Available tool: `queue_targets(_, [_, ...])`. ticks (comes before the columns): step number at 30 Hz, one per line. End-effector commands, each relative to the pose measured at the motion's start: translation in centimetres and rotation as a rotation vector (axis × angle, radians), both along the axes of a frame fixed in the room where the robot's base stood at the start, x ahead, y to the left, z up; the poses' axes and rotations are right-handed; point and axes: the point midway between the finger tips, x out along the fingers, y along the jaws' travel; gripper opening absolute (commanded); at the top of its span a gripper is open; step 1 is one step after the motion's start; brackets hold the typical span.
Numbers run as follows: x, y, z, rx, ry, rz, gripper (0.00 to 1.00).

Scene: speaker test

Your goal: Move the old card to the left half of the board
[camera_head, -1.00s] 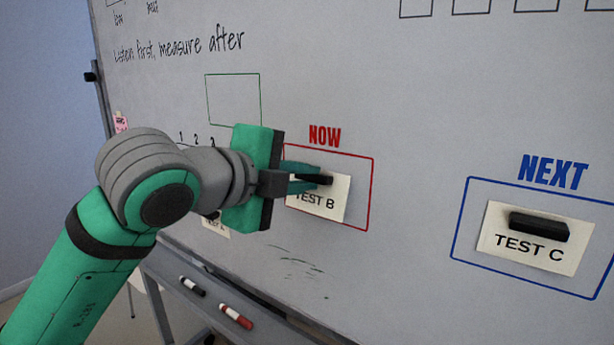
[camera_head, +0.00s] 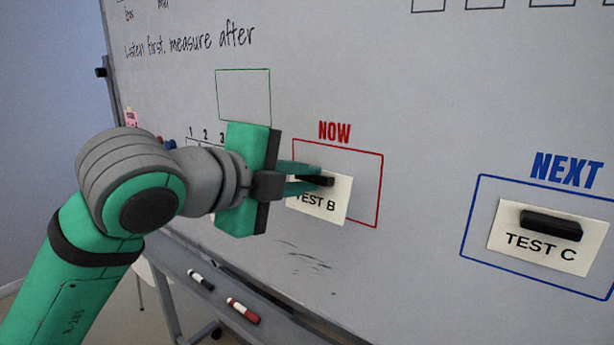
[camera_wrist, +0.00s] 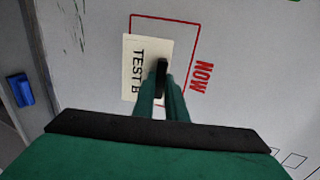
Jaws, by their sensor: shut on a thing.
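A cream card reading TEST B (camera_head: 322,207) is at the red box marked NOW (camera_head: 380,185) on the whiteboard (camera_head: 420,90). A black bar-shaped grip sits on the card. My gripper (camera_head: 318,180) is shut on this black grip. The card also shows in the wrist view (camera_wrist: 130,50), with my fingers (camera_wrist: 161,88) closed on its grip. Its lower edge reaches past the box's lower line. I cannot tell whether it is clear of the board. A second card, TEST C (camera_head: 520,243), with its own black grip, is in the blue NEXT box at right.
A green empty box (camera_head: 243,95) is drawn on the board's left part, above my gripper. A black marker (camera_head: 201,279) and a red marker (camera_head: 243,311) lie on the tray below. A blue object (camera_wrist: 20,90) shows at the wrist view's left edge.

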Motion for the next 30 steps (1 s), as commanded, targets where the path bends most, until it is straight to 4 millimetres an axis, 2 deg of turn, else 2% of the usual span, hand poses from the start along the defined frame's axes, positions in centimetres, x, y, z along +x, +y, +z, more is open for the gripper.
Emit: queue_targets(30, [-2.1, 1.5, 0.0, -0.001, -0.001, 0.0, 0.0])
